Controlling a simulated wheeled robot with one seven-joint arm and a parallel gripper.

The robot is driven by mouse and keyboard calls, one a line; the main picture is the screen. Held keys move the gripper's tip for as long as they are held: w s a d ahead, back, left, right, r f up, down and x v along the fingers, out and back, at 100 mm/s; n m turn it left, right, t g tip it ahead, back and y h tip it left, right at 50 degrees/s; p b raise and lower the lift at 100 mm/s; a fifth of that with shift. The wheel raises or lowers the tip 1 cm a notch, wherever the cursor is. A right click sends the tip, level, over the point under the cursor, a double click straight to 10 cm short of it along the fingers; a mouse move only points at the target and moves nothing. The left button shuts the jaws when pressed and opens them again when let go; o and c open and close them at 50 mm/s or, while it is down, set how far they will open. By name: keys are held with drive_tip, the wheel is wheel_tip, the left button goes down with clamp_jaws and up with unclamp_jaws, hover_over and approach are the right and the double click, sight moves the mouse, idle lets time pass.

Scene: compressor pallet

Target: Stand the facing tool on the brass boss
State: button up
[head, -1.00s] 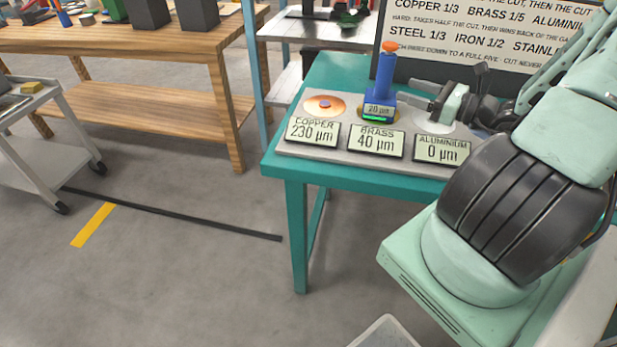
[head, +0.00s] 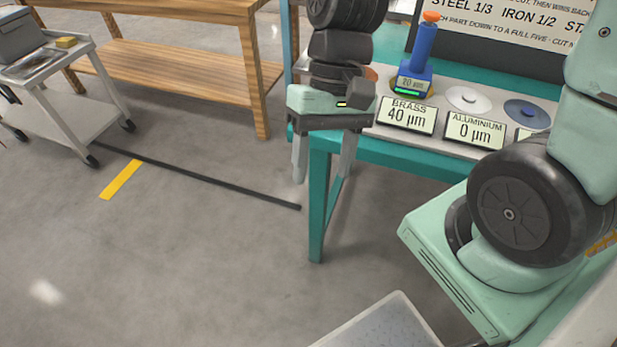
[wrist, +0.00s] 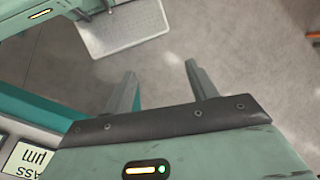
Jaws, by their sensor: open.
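The facing tool (head: 422,52) is blue with an orange top and a lit display reading 20 µm. It stands upright on the brass boss (head: 394,88), behind the sign (head: 407,114) reading BRASS 40 µm. The tool's base hides most of that boss. My gripper (head: 322,172) hangs fingers down in front of the table's left corner, to the left of the tool and clear of it. Its fingers are apart with nothing between them. The wrist view shows the open gripper (wrist: 161,75) over bare floor; the tool is not seen there.
The teal table (head: 392,150) carries a grey plate with an aluminium boss (head: 468,99), a blue-grey disc (head: 527,113) and signs. My arm hides most of the copper station. A wooden bench (head: 170,70) and a cart (head: 65,110) stand left. Open floor lies in front.

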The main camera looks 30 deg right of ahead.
drive_tip(key=s+a+r+n+t+h, duration=0.2)
drive_tip(key=s+a+n+t+h, duration=0.1)
drive_tip(key=n, duration=0.5)
drive_tip(key=shift+s+a+r+n+t, duration=0.3)
drive_tip(key=shift+s+a, duration=0.2)
drive_tip(key=shift+a, duration=0.45)
